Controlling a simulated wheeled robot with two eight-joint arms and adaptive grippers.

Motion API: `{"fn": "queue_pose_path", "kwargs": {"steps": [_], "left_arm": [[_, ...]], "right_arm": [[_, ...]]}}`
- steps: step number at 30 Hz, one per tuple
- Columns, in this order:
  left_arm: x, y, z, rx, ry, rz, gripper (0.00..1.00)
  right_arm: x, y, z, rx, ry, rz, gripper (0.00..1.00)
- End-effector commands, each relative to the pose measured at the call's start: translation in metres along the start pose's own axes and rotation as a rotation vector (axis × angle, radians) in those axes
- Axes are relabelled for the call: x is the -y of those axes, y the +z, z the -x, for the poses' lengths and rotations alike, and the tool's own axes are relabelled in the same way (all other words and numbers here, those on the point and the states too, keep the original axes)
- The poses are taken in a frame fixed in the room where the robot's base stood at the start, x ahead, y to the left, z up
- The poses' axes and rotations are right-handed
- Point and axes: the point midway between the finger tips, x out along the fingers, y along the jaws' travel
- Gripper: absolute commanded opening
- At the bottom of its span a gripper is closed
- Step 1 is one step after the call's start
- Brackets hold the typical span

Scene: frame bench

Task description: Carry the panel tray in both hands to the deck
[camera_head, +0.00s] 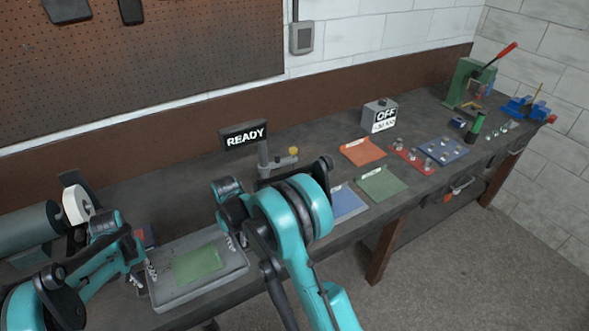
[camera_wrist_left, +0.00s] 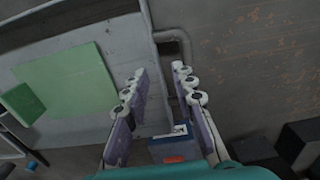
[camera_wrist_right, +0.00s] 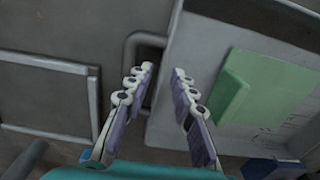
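The grey panel tray (camera_head: 240,268) lies on the bench at the front left, with a flat green panel (camera_head: 197,264) on it. My left gripper (camera_head: 139,276) is at its left end. In the left wrist view its fingers (camera_wrist_left: 158,95) are apart, with the tray's bar handle (camera_wrist_left: 186,50) just beyond them. My right gripper (camera_head: 236,242) is at the tray's right end, partly behind my arm. In the right wrist view its fingers (camera_wrist_right: 160,92) are apart, near the other handle (camera_wrist_right: 130,50). I cannot make out the deck for sure.
A grey framed plate (camera_wrist_right: 45,100) lies beside the tray in the right wrist view. A READY sign (camera_head: 244,135) stands behind my right arm. Orange (camera_head: 362,151), green (camera_head: 381,184) and blue (camera_head: 346,203) mats lie to the right. A grey roll (camera_head: 25,228) is at the far left.

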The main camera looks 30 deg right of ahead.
Motion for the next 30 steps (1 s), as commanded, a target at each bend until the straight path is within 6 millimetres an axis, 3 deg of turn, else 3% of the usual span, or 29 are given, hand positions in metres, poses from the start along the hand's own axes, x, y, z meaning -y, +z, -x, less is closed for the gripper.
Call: {"fn": "queue_pose_path", "kwargs": {"steps": [9, 16, 30], "left_arm": [[0.000, 0.000, 0.047, 0.000, 0.000, 0.000, 0.26], [0.000, 0.000, 0.057, 0.000, 0.000, 0.000, 0.26], [0.000, 0.000, 0.057, 0.000, 0.000, 0.000, 0.26]], "right_arm": [[0.000, 0.000, 0.000, 0.000, 0.000, 0.000, 0.26], [0.000, 0.000, 0.009, 0.000, 0.000, 0.000, 0.26], [0.000, 0.000, 0.101, 0.000, 0.000, 0.000, 0.26]]}}
